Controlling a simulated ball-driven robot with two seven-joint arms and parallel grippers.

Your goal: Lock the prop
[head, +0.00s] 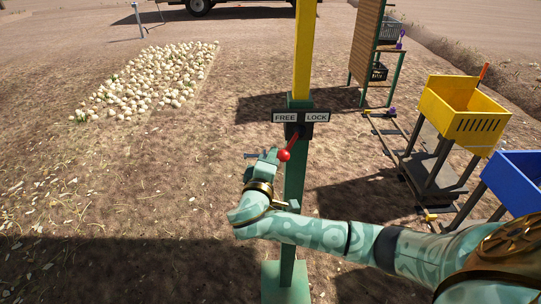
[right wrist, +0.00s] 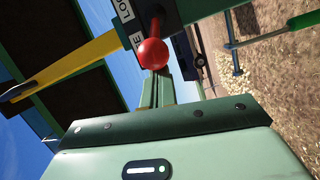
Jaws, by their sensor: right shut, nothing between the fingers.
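A green post (head: 294,190) stands in the middle of the head view, with a yellow pole (head: 303,50) rising above it. A dark plate (head: 301,104) on the post carries the labels FREE (head: 285,117) on the left and LOCK (head: 317,117) on the right. A lever with a red ball knob (head: 284,155) hangs below the plate, tilted down-left under FREE. My right gripper (head: 267,156) is shut and empty, close to the left of the knob. The knob also shows in the right wrist view (right wrist: 152,53); contact cannot be told. My left gripper is out of view.
A yellow crate (head: 440,108) and a blue crate (head: 520,172) stand on frames at the right. A slatted wooden panel (head: 366,42) stands behind them. A pile of onions (head: 150,78) lies at the back left. The ground left of the post is open.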

